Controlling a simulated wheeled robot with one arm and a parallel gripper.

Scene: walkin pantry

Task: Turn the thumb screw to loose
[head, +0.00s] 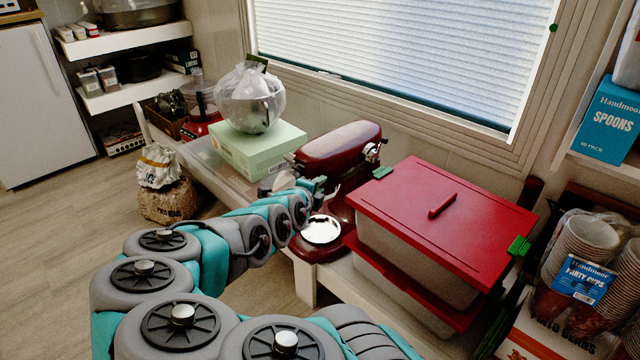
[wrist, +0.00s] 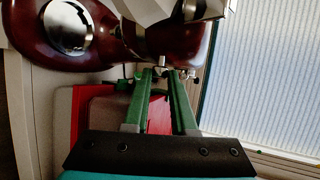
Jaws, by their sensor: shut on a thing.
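The thumb screw (wrist: 161,61) is a small silver piece on the mixer, at the tips of my gripper (wrist: 160,73). My gripper's two green fingers are closed on it from both sides. In the head view my gripper (head: 319,187) is at the near side of the mixer, small and partly hidden by my arm. The screw's turned position cannot be made out.
A clear bin with a red lid (head: 440,210) stands close on the mixer's right. A pale green box (head: 258,150) with a bagged bowl (head: 250,100) is on its left. The window (head: 400,55) is behind. Open floor (head: 60,240) lies at the left.

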